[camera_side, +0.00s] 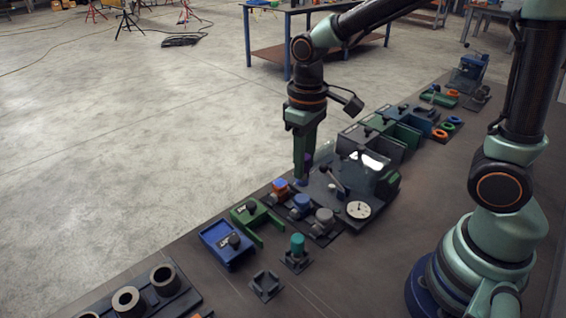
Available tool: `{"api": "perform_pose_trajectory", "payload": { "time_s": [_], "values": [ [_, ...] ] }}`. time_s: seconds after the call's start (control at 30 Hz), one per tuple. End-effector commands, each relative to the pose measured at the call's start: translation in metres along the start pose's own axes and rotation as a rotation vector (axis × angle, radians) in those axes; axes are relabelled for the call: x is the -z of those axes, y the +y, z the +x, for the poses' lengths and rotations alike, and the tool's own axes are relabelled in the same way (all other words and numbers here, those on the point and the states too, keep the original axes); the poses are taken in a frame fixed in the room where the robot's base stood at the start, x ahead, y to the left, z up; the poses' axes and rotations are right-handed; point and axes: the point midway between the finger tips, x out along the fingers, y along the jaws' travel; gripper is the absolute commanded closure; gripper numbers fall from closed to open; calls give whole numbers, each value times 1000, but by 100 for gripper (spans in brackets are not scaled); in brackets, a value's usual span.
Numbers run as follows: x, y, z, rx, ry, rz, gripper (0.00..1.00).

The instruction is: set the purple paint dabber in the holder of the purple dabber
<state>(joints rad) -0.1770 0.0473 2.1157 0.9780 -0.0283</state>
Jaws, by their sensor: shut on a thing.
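My gripper (303,172) points straight down over the far edge of the bench and is shut on the purple paint dabber (309,159). Only slivers of the dabber show beside and below the fingers, which hide most of it. A dark, square, empty holder (266,285) stands at the front of the bench, well below and left of the gripper in the picture. I cannot tell a purple mark on it. A teal dabber (297,244) stands upright in a similar holder just behind it.
An orange-and-blue piece (280,187), a blue knob (301,202) and a grey knob (324,217) stand close to the gripper. A dial gauge (358,210) is to the right.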

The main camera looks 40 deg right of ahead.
Motion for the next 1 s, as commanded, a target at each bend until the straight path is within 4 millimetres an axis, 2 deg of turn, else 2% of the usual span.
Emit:
{"api": "perform_pose_trajectory", "payload": {
  "time_s": [0.03,0.2,0.4,0.6,1.0],
  "values": [
    [1,-22,10,0,-6,-74,100],
    [-3,-87,38,0,-5,-294,100],
    [-17,-143,62,0,-2,-489,100],
    [-27,-166,73,0,0,-573,100],
    [-28,-168,74,1,1,-580,100]
  ]
}}
